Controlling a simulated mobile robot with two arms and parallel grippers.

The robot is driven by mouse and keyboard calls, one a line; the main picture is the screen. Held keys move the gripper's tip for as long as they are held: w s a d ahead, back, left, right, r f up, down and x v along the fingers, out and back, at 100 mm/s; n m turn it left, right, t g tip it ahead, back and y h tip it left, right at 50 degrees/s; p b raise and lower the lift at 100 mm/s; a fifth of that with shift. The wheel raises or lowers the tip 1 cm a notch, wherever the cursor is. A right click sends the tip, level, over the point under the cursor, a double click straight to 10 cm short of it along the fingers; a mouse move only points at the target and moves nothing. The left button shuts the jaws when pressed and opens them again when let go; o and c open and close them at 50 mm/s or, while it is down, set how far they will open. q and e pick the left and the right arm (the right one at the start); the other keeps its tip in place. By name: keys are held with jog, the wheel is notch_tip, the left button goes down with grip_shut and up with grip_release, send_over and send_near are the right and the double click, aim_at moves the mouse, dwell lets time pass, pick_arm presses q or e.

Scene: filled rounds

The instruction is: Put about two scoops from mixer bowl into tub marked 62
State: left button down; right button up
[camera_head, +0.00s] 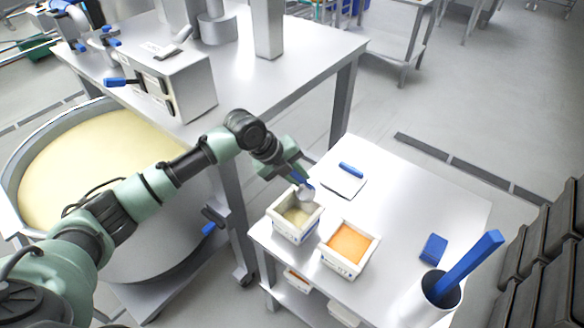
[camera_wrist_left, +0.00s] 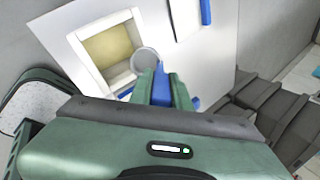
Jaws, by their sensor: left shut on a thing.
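My left gripper (camera_head: 293,176) is shut on the blue handle of a scoop (camera_head: 306,193). The scoop's round grey head is at the far right edge of a white tub (camera_head: 291,235) partly filled with pale yellow stuff. In the left wrist view the gripper (camera_wrist_left: 161,92) holds the scoop (camera_wrist_left: 146,60) beside the same tub (camera_wrist_left: 84,62), its head overlapping the rim; I cannot tell what it holds. A second white tub (camera_head: 343,268) holds orange stuff. The tub markings are too small to read. The large steel mixer bowl (camera_head: 175,245) at left holds pale yellow stuff. My right gripper is not in view.
The tubs stand on a small steel table (camera_head: 400,200). A white plate-like sheet with a blue handle (camera_head: 345,183), a blue block (camera_head: 433,248) and a white cylinder (camera_head: 420,305) holding a blue tool are on it. Dark crates (camera_head: 550,250) stand at right.

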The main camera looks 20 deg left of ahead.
pick_arm(q)
jog(key=w+d+g+y+p, duration=0.1)
jog(key=d+r+g+y+p, duration=0.1)
jog(key=p, duration=0.1)
jog(key=shift+w+r+y, duration=0.3)
jog(key=shift+w, duration=0.05)
jog(key=shift+w+d+r+g+y, duration=0.25)
jog(key=shift+w+d+g+y, duration=0.15)
jog(key=shift+d+g+y, duration=0.2)
jog(key=shift+w+d+y, duration=0.15)
jog(key=shift+y, duration=0.15)
jog(key=shift+w+d+r+g, duration=0.1)
jog(key=shift+g, duration=0.3)
jog(key=shift+r+y+b, duration=0.15)
jog(key=shift+y+b, duration=0.15)
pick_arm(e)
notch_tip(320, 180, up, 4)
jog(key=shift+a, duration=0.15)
